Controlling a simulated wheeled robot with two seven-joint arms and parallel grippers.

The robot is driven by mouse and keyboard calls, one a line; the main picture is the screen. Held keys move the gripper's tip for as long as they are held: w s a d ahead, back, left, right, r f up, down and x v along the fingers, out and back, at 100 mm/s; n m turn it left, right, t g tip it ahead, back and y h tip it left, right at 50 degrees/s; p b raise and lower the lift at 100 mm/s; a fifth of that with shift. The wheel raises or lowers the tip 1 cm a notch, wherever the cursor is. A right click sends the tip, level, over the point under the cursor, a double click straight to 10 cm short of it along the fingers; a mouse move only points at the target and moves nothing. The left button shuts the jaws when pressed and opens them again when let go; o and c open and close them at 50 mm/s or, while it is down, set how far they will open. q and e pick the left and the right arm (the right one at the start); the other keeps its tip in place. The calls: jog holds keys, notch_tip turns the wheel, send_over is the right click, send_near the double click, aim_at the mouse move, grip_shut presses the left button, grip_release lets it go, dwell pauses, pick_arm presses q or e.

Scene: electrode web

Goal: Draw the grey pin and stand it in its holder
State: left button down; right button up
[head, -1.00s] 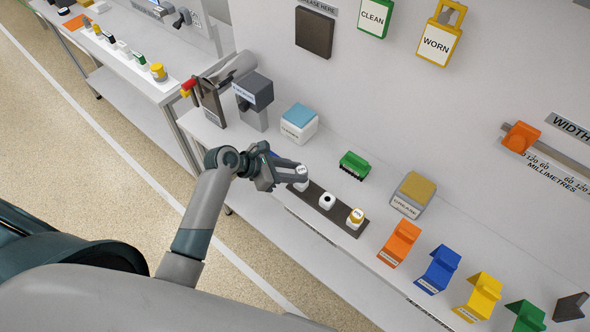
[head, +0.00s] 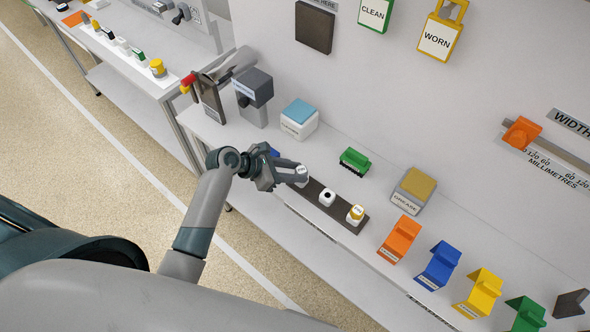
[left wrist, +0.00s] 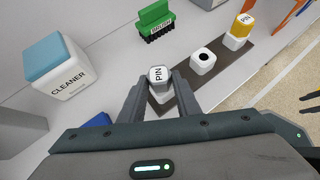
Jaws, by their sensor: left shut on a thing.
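The grey pin (left wrist: 158,76), labelled PIN on its cap, is between the fingers of my left gripper (head: 297,175) at the left end of a dark strip (head: 313,207). My left gripper, also in the left wrist view (left wrist: 158,88), is shut on it. A white block (left wrist: 160,96) shows right under the cap; whether the pin is still seated in it I cannot tell. The middle white block (head: 327,198) has an empty black hole and also shows in the left wrist view (left wrist: 203,61). A yellow pin (head: 357,211) stands in the right block.
A green brush (head: 354,161), a white and blue cleaner box (head: 299,120) and a grease box (head: 413,194) stand behind the strip. Orange (head: 399,238), blue (head: 438,267) and yellow (head: 478,292) stands line the front edge to the right.

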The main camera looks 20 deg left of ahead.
pick_arm(q)
jog(key=shift+f, duration=0.4)
jog(key=c, duration=1.3)
grip_release()
jog(key=shift+o, duration=0.2)
jog(key=b+v, duration=0.3)
jog(key=v, duration=1.4)
jog(key=shift+a+b, duration=0.2)
jog(key=shift+b, duration=0.2)
jog(key=shift+s, duration=0.15)
